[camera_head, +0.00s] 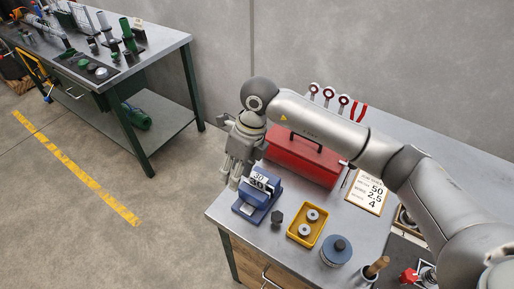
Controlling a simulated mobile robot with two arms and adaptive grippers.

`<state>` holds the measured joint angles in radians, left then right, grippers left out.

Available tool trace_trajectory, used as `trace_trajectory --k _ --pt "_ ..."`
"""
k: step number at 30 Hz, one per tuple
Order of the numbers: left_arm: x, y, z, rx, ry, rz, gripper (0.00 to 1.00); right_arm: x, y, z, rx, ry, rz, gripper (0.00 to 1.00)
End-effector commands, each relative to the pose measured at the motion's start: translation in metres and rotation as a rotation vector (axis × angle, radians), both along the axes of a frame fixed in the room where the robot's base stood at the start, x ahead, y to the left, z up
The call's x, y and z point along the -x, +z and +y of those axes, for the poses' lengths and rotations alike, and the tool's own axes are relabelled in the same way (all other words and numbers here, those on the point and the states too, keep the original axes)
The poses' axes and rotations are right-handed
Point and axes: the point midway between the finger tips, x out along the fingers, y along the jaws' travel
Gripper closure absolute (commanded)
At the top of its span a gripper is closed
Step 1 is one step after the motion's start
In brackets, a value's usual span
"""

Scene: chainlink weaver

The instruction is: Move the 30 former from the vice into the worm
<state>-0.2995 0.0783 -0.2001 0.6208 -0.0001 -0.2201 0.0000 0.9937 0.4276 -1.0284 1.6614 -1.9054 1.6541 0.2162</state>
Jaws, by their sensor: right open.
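The blue vice (252,212) stands near the left corner of the right-hand workbench. The 30 former (261,179), a block with a white face marked 30, sits in its top. My right gripper (236,178) points down just left of the former and vice, with its fingers apart and nothing seen between them. Whether a finger touches the former cannot be told. My left gripper is not in view. I cannot pick out the worm with certainty.
A red toolbox (303,158) stands behind the vice. A dark hex piece (277,217), a yellow tray (292,234) with two round parts, a blue-grey round pot (336,251) and a job card (368,192) share the bench. Another bench (176,44) with tools stands far left, across open floor.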

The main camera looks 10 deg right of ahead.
Motion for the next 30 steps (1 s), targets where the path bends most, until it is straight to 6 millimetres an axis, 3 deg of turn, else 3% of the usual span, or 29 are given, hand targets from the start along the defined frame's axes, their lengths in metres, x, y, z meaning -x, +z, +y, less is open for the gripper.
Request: trace_trajectory --k 1,3,7,14,24,30 --pt "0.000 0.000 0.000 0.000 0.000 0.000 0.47 -0.010 0.003 -0.021 0.088 -0.013 -0.020 0.59" --pt "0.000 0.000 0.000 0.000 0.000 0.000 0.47 -0.017 0.006 -0.042 0.180 -0.031 -0.032 0.59" --pt "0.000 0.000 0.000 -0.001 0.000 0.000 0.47 -0.023 0.009 -0.061 0.262 -0.048 -0.043 0.59" --pt "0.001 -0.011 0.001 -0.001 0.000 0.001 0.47 -0.023 -0.012 -0.064 0.271 -0.049 -0.040 0.59" --pt "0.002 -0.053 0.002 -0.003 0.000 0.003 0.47 -0.023 -0.071 -0.063 0.268 -0.047 -0.042 0.59" --pt "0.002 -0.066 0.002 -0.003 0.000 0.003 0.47 -0.023 -0.085 -0.063 0.267 -0.048 -0.043 0.59"
